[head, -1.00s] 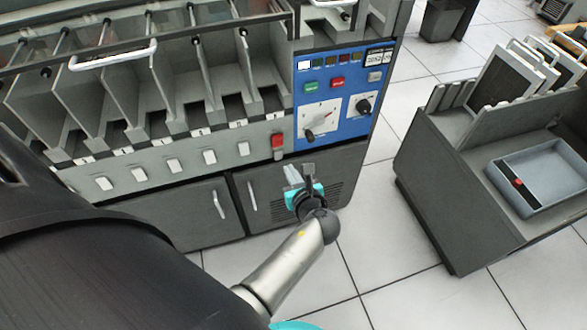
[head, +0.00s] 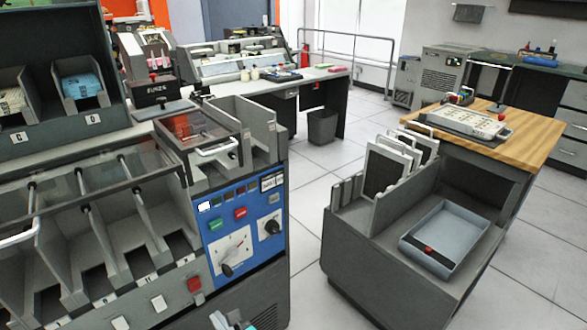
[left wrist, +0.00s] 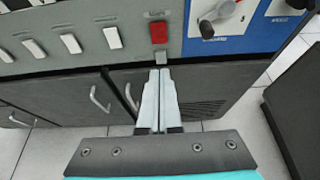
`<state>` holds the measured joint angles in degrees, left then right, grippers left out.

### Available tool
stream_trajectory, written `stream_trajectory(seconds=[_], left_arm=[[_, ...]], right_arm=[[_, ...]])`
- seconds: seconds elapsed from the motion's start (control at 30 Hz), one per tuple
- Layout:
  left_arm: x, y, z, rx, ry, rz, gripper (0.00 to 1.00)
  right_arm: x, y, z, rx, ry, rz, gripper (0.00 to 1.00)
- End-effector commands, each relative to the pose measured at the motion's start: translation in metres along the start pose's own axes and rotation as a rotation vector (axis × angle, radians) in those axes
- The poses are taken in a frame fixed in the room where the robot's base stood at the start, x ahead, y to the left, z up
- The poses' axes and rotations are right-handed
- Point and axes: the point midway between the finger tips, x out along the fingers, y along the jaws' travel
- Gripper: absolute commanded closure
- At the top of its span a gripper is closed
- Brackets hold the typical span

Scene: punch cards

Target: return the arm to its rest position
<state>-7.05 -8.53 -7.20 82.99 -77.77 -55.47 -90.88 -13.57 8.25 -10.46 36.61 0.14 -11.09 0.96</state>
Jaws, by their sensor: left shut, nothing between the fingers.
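My left gripper (head: 220,319) shows only in part at the bottom edge of the head view, in front of the grey card machine (head: 175,308). Its pale finger tips and a bit of teal body are visible. In the left wrist view my left gripper (left wrist: 158,78) is shut and empty. Its two fingers lie side by side, pointing at the machine front below a red switch (left wrist: 158,32). I cannot tell whether they touch it. Most of the left arm is outside the head view. My right gripper is not in view.
The machine has a blue control panel (head: 240,225) and cabinet handles (left wrist: 132,97). At right stands a grey cart (head: 375,265) with a blue-grey tray (head: 440,212). A wooden table (head: 530,125) is behind it. Tiled floor (head: 306,215) is clear between machine and cart.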

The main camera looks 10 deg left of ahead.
Motion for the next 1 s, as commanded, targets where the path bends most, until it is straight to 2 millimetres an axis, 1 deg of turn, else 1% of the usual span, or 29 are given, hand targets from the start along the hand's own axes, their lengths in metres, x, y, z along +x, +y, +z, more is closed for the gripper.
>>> stream_trajectory(seconds=[0.07, 0.13, 0.17, 0.2, 0.27, 0.3, 0.37, 0.4, 0.47, 0.5, 0.57, 0.6, 0.67, 0.7, 0.8, 0.9, 1.0], left_arm=[[0.002, 0.001, -0.014, -0.029, 0.035, -0.012, 1.0], [0.004, 0.004, -0.04, -0.093, 0.102, -0.031, 1.0], [0.005, 0.007, -0.054, -0.133, 0.142, -0.037, 1.0], [0.006, 0.011, -0.077, -0.199, 0.205, -0.042, 1.0], [0.005, 0.02, -0.114, -0.318, 0.312, -0.037, 1.0], [0.003, 0.027, -0.14, -0.408, 0.386, -0.021, 1.0], [-0.002, 0.042, -0.176, -0.55, 0.493, 0.022, 1.0], [-0.006, 0.053, -0.198, -0.648, 0.558, 0.062, 1.0], [-0.013, 0.071, -0.228, -0.8, 0.644, 0.138, 1.0], [-0.018, 0.085, -0.246, -0.905, 0.692, 0.199, 1.0], [-0.026, 0.106, -0.27, -1.065, 0.75, 0.304, 1.0], [-0.031, 0.121, -0.284, -1.173, 0.776, 0.38, 1.0], [-0.037, 0.143, -0.301, -1.334, 0.798, 0.497, 1.0], [-0.042, 0.157, -0.311, -1.436, 0.801, 0.574, 1.0], [-0.048, 0.188, -0.326, -1.659, 0.777, 0.74, 1.0], [-0.052, 0.21, -0.334, -1.82, 0.734, 0.857, 1.0], [-0.053, 0.222, -0.337, -1.911, 0.702, 0.92, 1.0]], right_arm=[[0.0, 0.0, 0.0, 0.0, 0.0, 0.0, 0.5], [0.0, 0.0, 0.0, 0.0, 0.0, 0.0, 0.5], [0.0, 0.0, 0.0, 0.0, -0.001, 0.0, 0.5], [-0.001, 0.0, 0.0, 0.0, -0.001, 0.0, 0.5], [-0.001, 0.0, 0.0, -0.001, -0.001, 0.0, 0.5], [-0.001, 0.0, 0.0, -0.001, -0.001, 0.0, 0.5], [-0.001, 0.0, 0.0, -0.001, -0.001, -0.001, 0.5], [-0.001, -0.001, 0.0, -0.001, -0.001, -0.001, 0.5], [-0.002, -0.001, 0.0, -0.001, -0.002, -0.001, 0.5], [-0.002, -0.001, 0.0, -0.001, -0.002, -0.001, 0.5], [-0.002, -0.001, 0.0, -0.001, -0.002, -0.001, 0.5], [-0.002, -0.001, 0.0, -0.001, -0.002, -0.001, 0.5], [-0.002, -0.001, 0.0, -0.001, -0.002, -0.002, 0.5], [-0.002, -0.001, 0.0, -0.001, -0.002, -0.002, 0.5], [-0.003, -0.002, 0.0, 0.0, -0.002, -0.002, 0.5], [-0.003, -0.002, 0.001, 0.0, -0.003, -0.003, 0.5], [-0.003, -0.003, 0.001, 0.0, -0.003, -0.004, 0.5]])
